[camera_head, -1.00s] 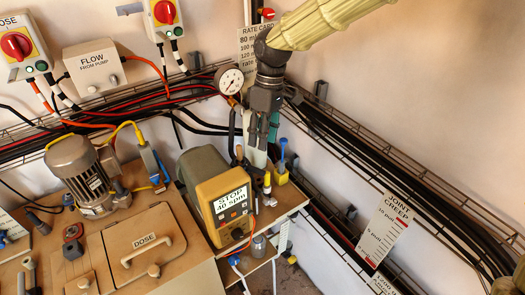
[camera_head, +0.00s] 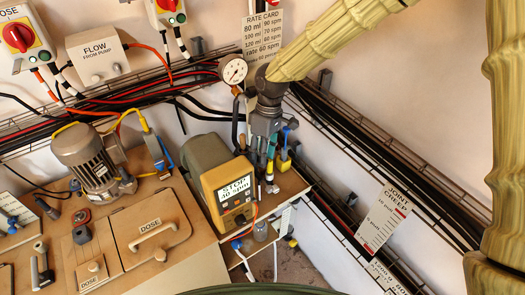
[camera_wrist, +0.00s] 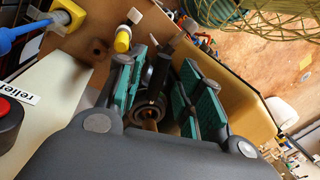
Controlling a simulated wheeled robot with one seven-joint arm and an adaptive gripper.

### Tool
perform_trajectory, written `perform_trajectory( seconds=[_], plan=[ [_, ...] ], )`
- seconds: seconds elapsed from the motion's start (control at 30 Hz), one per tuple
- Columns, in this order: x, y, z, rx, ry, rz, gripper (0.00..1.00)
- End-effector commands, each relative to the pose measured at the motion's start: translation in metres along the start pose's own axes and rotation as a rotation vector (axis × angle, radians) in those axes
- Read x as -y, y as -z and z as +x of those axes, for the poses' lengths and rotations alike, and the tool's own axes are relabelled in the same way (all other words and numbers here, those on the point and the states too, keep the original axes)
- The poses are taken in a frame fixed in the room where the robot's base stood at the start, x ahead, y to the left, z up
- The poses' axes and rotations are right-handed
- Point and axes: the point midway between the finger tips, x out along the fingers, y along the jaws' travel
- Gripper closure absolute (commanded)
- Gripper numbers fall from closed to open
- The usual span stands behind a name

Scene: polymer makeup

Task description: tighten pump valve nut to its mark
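My gripper (camera_head: 266,152) points down just right of the yellow-and-grey pump (camera_head: 237,203), whose label reads "STOP 40 spm". In the wrist view my gripper (camera_wrist: 163,88) has its two teal-padded fingers apart. Between them shows a dark round fitting (camera_wrist: 151,108) with a ring and a dark stem, and a coppery part below it. This may be the valve nut; I cannot tell whether the fingers touch it. No alignment mark can be made out. In the head view my gripper hides the fitting.
A yellow block with a blue handle (camera_wrist: 62,18) and a yellow-and-white fitting (camera_wrist: 123,40) stand close to the fingers. A gauge (camera_head: 233,71) and hoses are behind my gripper. The dosing bench (camera_head: 195,250) is at left, and cable trays line the walls.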

Motion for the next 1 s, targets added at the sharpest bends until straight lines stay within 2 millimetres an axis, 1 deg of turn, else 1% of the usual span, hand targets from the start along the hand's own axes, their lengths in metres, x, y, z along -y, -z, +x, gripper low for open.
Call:
perform_trajectory(
  seconds=[0.13,0.33,0.37,0.5,0.57,0.83,1.0],
  plan=[
    [0.0002,0.0003,0.0038,0.0,0.0,0.0,0.64],
    [0.0002,0.0006,0.004,0.0,0.0,-0.001,0.64],
    [0.0002,0.0006,0.004,0.0,0.0,-0.001,0.66],
    [0.0002,0.0006,0.0039,0.0,0.0,-0.001,0.91],
    [0.0002,0.0006,0.0039,0.0,0.0,-0.001,1.0],
    [0.0012,0.0007,0.004,-0.003,-0.001,0.012,1.0],
    [0.009,0.0007,0.0057,-0.026,-0.002,0.131,1.0]
  ],
)
